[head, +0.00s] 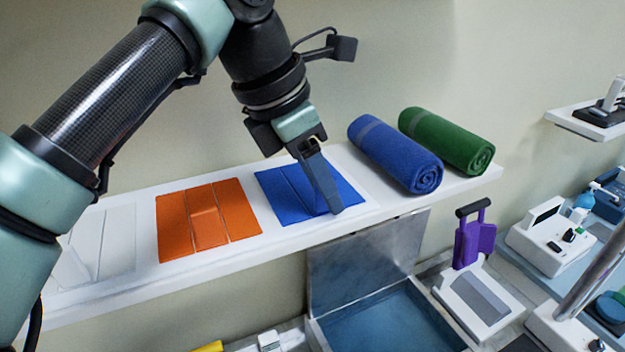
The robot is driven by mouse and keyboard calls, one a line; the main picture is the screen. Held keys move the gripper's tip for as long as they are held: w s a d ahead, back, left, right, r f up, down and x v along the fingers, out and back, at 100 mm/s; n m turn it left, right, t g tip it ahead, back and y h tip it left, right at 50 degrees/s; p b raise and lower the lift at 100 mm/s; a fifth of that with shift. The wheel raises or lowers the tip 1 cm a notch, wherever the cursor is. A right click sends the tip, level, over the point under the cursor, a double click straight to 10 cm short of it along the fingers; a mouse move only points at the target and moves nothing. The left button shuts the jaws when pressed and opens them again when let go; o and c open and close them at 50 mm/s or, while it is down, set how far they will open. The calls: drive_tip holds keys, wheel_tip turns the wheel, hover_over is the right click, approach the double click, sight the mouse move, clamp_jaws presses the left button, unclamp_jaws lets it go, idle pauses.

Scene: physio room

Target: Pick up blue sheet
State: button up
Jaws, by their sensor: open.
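The blue sheet (284,197) lies flat on a white shelf (285,236) in the middle of the head view, with fold lines across it. My gripper (334,207) points down over the right part of the blue sheet and hides some of it. Its fingers overlap in this view, and the gripper is open with nothing seen in it. I cannot tell whether the fingertips touch the sheet.
An orange sheet (178,233) and a white sheet (118,240) lie left of the blue one. A rolled blue towel (392,152) and a rolled green towel (445,140) lie to the right.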

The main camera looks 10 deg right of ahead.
drive_tip(key=shift+c, duration=0.3)
clamp_jaws()
drive_tip(key=shift+r, duration=0.1)
